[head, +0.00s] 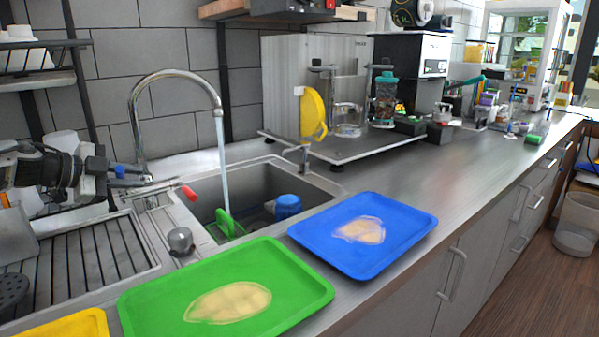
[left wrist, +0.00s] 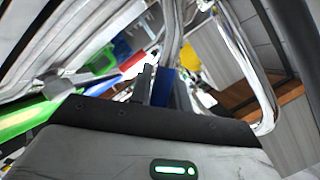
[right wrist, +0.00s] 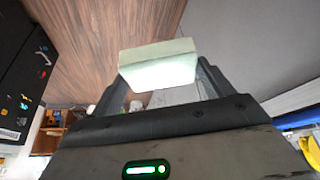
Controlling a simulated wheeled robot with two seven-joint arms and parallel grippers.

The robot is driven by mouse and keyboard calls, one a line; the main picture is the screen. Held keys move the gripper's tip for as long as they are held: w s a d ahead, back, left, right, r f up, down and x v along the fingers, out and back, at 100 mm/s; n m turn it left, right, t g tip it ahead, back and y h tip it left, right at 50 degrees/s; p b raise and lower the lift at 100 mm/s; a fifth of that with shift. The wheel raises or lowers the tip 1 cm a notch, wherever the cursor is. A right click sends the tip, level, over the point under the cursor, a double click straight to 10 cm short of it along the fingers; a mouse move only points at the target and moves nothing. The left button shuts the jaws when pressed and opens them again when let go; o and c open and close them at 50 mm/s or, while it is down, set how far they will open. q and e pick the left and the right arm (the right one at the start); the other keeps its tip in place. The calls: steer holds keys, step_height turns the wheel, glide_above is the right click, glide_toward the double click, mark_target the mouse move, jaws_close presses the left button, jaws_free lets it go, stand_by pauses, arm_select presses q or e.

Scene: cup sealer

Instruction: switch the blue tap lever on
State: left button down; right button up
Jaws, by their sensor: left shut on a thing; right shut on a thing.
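The blue tap lever (head: 126,170) sticks out beside the base of the chrome tap (head: 136,115) at the left of the sink. My left gripper (head: 110,171) is at this lever, shut on it. In the left wrist view the blue lever (left wrist: 163,86) shows between the dark fingers (left wrist: 159,88). The red lever (head: 188,193) lies to the right of it, apart from my gripper. A stream of water (head: 222,155) falls from the spout into the sink. My right gripper (right wrist: 160,80) is shut on a pale whitish block (right wrist: 158,62), seen only in the right wrist view.
The sink (head: 265,185) holds a green brush-like thing (head: 226,225) and a blue cup (head: 288,206). A green tray (head: 150,305) and a blue tray (head: 410,215) stand in front. A drying rack (head: 95,250) is at left.

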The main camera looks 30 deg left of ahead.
arm_select(q)
steer(key=shift+r, duration=0.1)
steer(key=c, duration=1.3)
jaws_free()
steer(key=shift+a, duration=0.1)
steer(key=shift+s, duration=0.1)
steer(key=shift+s+a+r+b, duration=0.1)
steer(key=shift+s+a+b, duration=0.05)
steer(key=shift+s+b, duration=0.2)
arm_select(e)
steer(key=shift+f, duration=0.3)
arm_select(q)
steer(key=b+v, duration=0.3)
steer(key=v, duration=0.8)
steer(key=shift+r, duration=0.1)
arm_select(e)
step_height(320, 180, down, 3)
steer(key=shift+r, duration=0.1)
